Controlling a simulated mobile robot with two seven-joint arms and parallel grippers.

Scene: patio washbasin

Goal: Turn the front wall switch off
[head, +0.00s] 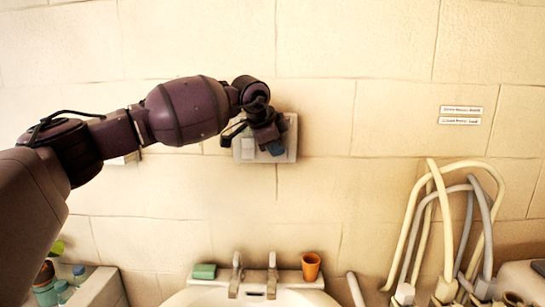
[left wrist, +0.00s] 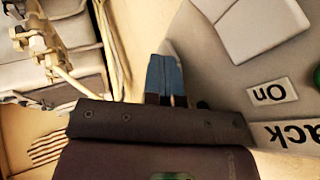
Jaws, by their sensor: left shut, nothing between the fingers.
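A grey switch plate (head: 292,140) is fixed to the tiled wall above the basin, partly hidden behind my left gripper (head: 270,148). In the left wrist view, the plate (left wrist: 215,85) fills the right side. It carries a white rocker (left wrist: 262,25), an "On" label (left wrist: 272,93) and a cut-off label ending in "ack" (left wrist: 290,134). A green spot (left wrist: 317,80) shows at the edge. No label reading "Front" is visible. My left gripper, with blue fingertips (left wrist: 165,75), is shut and empty close to the plate; contact cannot be told. My right gripper is out of view.
Below are the washbasin (head: 205,298) with taps (head: 236,275), a green block (head: 204,271) and an orange cup (head: 311,266). Looped hoses (head: 440,215) stand at right. Two small signs (head: 461,115) are on the wall. Bottles (head: 62,290) stand lower left.

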